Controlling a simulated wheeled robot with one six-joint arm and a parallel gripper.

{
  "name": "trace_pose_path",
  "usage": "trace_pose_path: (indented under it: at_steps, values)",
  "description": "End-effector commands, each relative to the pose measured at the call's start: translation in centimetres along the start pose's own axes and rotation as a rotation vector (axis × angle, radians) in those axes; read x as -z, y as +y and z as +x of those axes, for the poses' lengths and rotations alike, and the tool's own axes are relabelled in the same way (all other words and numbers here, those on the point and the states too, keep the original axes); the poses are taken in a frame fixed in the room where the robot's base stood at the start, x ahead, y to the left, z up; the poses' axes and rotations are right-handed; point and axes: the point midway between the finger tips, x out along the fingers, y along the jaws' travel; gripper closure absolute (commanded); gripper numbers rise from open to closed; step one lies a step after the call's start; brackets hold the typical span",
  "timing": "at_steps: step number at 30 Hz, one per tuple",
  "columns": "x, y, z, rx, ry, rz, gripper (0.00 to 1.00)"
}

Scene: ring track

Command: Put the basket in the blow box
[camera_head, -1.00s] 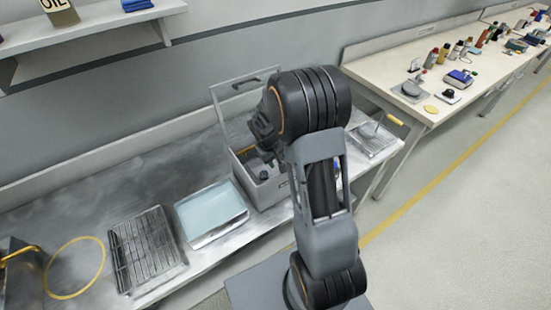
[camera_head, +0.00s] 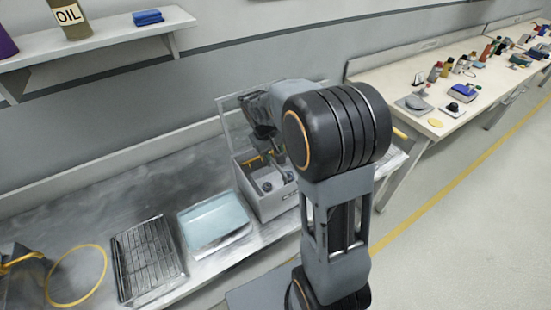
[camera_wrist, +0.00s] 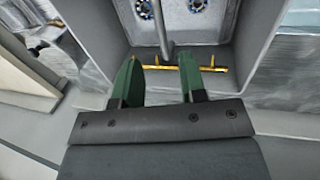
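The grey blow box (camera_head: 272,207) stands on the metal bench with its lid (camera_head: 232,122) raised. Round dark fittings show inside it. In the wrist view its inside shows two round blue-rimmed fittings, a thin grey rod and a yellow bar (camera_wrist: 215,69). My gripper (camera_wrist: 160,65) has green fingers spread apart with nothing held between them, over the box.
A pale blue tray (camera_head: 214,240), a black wire rack (camera_head: 147,257) and a yellow ring (camera_head: 76,300) lie left of the box. A shelf (camera_head: 100,41) with an oil bottle (camera_head: 70,18) hangs above. A cream workbench (camera_head: 410,70) with many small items stands at right.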

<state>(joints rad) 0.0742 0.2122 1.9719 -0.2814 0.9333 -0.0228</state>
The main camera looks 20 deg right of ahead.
Motion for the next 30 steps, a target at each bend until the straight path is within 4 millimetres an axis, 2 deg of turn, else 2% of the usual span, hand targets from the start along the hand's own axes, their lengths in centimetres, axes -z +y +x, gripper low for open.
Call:
trace_pose_path:
  at_steps: [5,9,15,21,25,30]
  values:
    - [-1.2,-0.5,-2.5,0.015,0.031,0.014,0.62]
    - [-4.6,-2.1,-5.6,0.059,0.106,0.048,0.62]
    - [-10.2,-4.7,-8.2,0.136,0.214,0.097,0.62]
    - [-13.8,-6.5,-8.9,0.193,0.287,0.13,0.62]
    - [-14.7,-7.0,-8.9,0.209,0.306,0.138,0.62]
    - [-15.0,-7.2,-8.9,0.214,0.31,0.141,0.62]
